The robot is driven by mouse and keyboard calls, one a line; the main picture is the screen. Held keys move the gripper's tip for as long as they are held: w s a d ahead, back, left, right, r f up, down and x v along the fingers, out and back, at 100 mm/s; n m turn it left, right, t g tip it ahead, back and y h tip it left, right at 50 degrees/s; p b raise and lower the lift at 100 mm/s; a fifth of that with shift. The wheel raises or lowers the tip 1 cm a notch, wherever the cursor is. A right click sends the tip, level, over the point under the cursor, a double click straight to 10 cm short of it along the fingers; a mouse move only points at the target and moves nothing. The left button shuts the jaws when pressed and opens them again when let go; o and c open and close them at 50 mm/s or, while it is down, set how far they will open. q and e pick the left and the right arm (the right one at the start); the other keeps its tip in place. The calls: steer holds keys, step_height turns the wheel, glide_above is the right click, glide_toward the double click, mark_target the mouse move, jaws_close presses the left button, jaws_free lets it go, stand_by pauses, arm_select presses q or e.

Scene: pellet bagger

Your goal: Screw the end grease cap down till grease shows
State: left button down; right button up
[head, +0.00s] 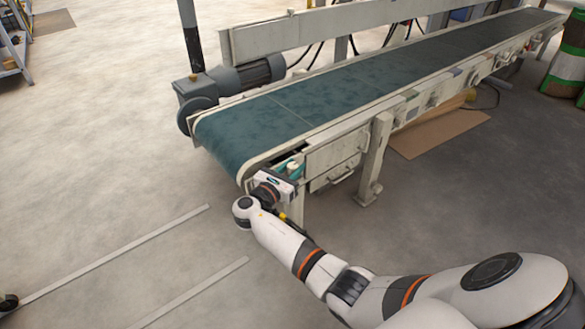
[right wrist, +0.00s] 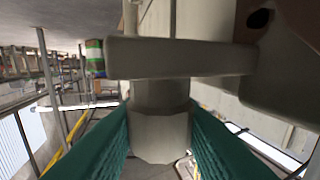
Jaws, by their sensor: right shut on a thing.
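The end grease cap (right wrist: 160,137) is a plain grey faceted cylinder in the right wrist view. It hangs below a narrower round neck (right wrist: 160,93) under a grey arm of the conveyor's end fitting (right wrist: 185,58). My right gripper (right wrist: 160,145) has its two green ribbed fingers on either side of the cap, shut on it. In the head view my right gripper (head: 291,172) is at the near end of the conveyor, below the belt edge. The cap is too small and covered to make out clearly there. My left gripper is not in view.
The conveyor (head: 300,105) with its green belt runs to the far right. A grey motor (head: 240,78) sits at its left end. A side panel with a handle (head: 337,160) and a support leg (head: 377,160) stand close right of my gripper.

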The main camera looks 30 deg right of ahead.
steer(key=o, duration=1)
steer(key=shift+c, duration=0.2)
steer(key=p+v, duration=0.3)
steer(key=v, duration=0.9)
steer(key=shift+p, duration=0.35)
steer(key=shift+f, duration=0.1)
